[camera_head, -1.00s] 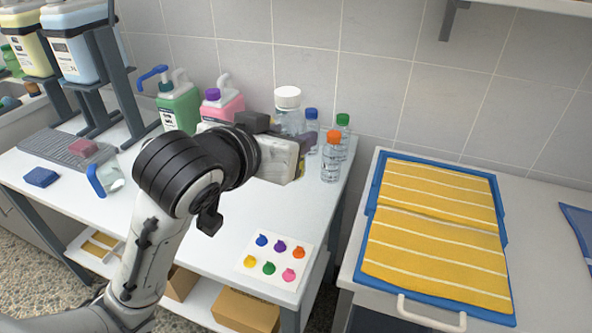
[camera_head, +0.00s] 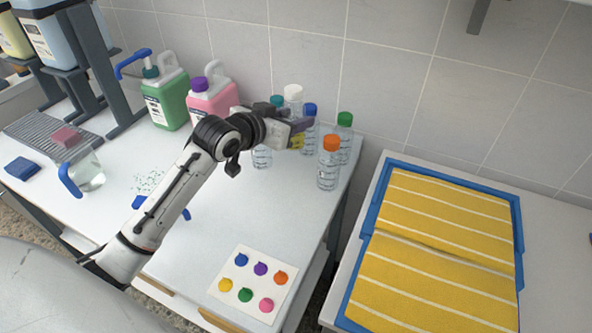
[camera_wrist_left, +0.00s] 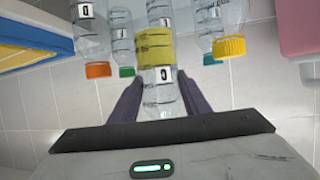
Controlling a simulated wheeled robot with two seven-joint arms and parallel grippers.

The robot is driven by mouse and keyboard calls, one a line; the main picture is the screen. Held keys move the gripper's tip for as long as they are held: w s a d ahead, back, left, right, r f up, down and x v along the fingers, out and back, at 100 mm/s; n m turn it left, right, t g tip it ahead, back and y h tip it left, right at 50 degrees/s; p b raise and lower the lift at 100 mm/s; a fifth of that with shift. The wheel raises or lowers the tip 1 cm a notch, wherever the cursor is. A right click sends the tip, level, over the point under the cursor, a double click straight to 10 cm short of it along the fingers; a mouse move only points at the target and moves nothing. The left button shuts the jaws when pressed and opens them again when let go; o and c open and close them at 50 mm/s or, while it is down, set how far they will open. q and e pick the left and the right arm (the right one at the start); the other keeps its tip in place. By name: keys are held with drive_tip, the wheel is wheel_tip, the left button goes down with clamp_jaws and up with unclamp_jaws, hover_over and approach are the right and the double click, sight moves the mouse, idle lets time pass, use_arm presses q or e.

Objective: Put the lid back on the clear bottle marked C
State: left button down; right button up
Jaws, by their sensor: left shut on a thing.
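My left gripper (camera_head: 297,134) is shut on a clear bottle with a yellow band and a small dark mark on a white label (camera_wrist_left: 158,58). A further clear bottle (camera_head: 262,157) is partly behind the gripper. A yellow cap (camera_wrist_left: 228,47) shows in the left wrist view. I cannot read which bottle is marked C. My right gripper is out of view.
Green (camera_head: 167,100) and pink (camera_head: 212,103) jugs stand behind the arm. A clear jug with a blue handle (camera_head: 88,174) and a blue sponge (camera_head: 22,168) are at left. A colour-dot card (camera_head: 252,284) lies in front. A blue tray with yellow towels (camera_head: 366,216) is at right.

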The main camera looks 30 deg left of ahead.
use_arm(q)
drive_tip(key=shift+f, duration=3.15)
drive_tip(key=shift+f+b, duration=0.35)
drive_tip(key=shift+f, duration=1.5)
drive_tip(key=shift+f, duration=0.1)
drive_tip(key=c, duration=1)
unclamp_jaws()
drive_tip(key=shift+f, duration=0.1)
drive_tip(key=shift+s+r, duration=0.15)
drive_tip(key=shift+r, duration=0.1)
drive_tip(key=v, duration=1.1)
drive_tip(key=shift+s+p, duration=0.35)
